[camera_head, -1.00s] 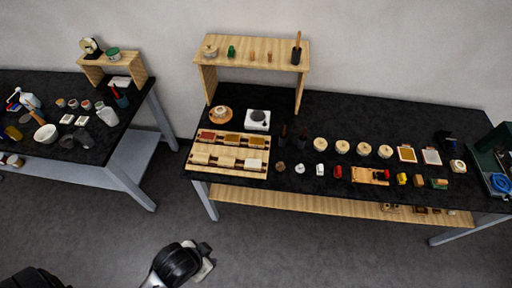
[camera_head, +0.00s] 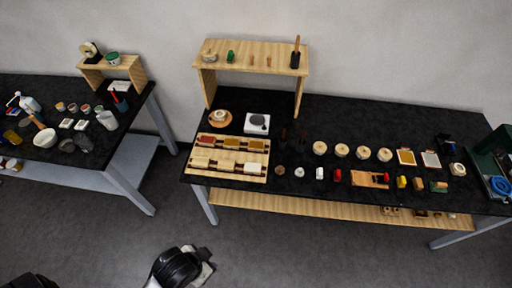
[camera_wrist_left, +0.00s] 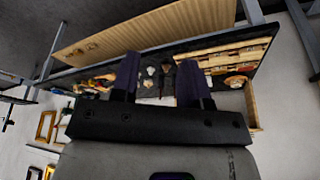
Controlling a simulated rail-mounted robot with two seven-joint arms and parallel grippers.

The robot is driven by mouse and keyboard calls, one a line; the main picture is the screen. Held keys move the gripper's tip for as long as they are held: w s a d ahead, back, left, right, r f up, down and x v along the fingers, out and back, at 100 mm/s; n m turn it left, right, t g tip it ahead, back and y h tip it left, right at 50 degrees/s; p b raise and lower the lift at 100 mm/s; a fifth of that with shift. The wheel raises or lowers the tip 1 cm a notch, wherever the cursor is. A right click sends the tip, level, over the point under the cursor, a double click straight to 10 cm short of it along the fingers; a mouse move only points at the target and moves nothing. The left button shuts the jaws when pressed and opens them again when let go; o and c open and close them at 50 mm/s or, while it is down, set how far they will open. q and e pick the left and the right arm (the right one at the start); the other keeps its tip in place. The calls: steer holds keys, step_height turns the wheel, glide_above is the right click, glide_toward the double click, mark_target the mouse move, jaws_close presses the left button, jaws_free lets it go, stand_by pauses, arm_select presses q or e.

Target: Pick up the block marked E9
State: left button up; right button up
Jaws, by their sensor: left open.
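No marking E9 can be read in either view, so I cannot tell which block bears it. Several small blocks stand along the front of the right table, among them a red block (camera_head: 337,175), a yellow block (camera_head: 402,182) and a green-and-tan block (camera_head: 438,187). A wooden tray (camera_head: 188,172) at that table's left end holds red, tan and pale blocks. My left gripper (camera_wrist_left: 158,88) is open with nothing between its two dark fingers in the left wrist view. Small objects show beyond the fingertips, apart from them. My right gripper is not identifiable.
A wooden riser (camera_head: 253,54) stands at the back of the black right table (camera_head: 370,120). Round pale lids (camera_head: 342,151) sit mid-table. A left table (camera_head: 70,165) holds a white bowl (camera_head: 45,138) and jars. Open floor (camera_head: 280,245) lies in front.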

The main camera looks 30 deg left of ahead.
arm_select(q)
steer(key=shift+o, duration=0.3)
steer(key=o, duration=0.8)
steer(key=shift+a, duration=0.2)
steer(key=shift+o, duration=0.2)
